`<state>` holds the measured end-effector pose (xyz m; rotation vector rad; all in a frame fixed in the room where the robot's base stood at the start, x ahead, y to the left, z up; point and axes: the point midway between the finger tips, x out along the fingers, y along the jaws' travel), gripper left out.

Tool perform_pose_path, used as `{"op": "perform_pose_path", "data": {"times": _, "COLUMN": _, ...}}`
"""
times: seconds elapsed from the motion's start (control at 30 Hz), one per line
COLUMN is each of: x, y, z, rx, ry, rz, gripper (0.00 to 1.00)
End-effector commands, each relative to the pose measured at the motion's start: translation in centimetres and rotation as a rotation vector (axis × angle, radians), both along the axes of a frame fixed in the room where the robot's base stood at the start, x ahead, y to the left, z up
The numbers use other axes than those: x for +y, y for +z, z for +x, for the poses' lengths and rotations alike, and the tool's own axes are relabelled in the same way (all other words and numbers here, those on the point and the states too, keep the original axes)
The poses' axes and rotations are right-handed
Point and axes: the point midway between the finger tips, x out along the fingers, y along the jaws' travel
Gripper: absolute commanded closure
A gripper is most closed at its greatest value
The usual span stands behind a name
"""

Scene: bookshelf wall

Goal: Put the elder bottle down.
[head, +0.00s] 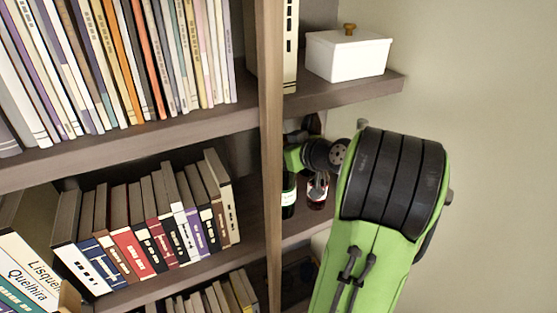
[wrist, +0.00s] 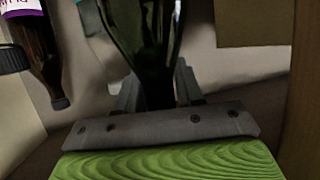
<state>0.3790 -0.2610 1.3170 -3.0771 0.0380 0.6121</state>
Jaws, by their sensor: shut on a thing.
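A dark green glass bottle (wrist: 150,40), which I take to be the elder bottle, is between the jaws of my gripper (wrist: 155,90) in the wrist view. The jaws are shut on its narrow part. In the head view a dark green bottle (head: 289,193) with a pale label shows below my wrist, just right of the shelf post. Whether its base touches the shelf is hard to tell. My fingers are mostly hidden there by the post and my arm.
A brown bottle (head: 317,192) stands close to the right of the green one; it also shows in the wrist view (wrist: 35,45). The upright post (head: 271,150) is close on the left. Above is a shelf (head: 345,93) with a white lidded box (head: 346,57). Books fill the left shelves.

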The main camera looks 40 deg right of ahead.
Motion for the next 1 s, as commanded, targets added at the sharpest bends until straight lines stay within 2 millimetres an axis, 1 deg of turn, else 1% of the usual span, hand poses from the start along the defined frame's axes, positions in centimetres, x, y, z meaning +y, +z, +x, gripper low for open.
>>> {"op": "perform_pose_path", "data": {"times": 0.1, "x": 0.1, "y": -2.0, "z": 0.0, "rx": 0.000, "ry": 0.000, "rz": 0.007, "gripper": 1.00}}
{"op": "perform_pose_path", "data": {"times": 0.2, "x": 0.0, "y": -3.2, "z": 0.2, "rx": -0.001, "ry": 0.001, "rz": 0.006, "gripper": 1.00}}
{"op": "perform_pose_path", "data": {"times": 0.67, "x": -0.1, "y": -4.0, "z": 0.4, "rx": -0.003, "ry": 0.002, "rz": -0.002, "gripper": 1.00}}
{"op": "perform_pose_path", "data": {"times": 0.7, "x": -0.1, "y": -4.0, "z": 0.4, "rx": 0.001, "ry": 0.001, "rz": 0.000, "gripper": 0.57}}
{"op": "perform_pose_path", "data": {"times": 0.83, "x": -0.1, "y": -4.0, "z": 0.4, "rx": 0.001, "ry": 0.001, "rz": 0.000, "gripper": 0.38}}
{"op": "perform_pose_path", "data": {"times": 1.0, "x": -0.1, "y": -3.9, "z": 0.4, "rx": 0.001, "ry": 0.001, "rz": 0.000, "gripper": 0.38}}
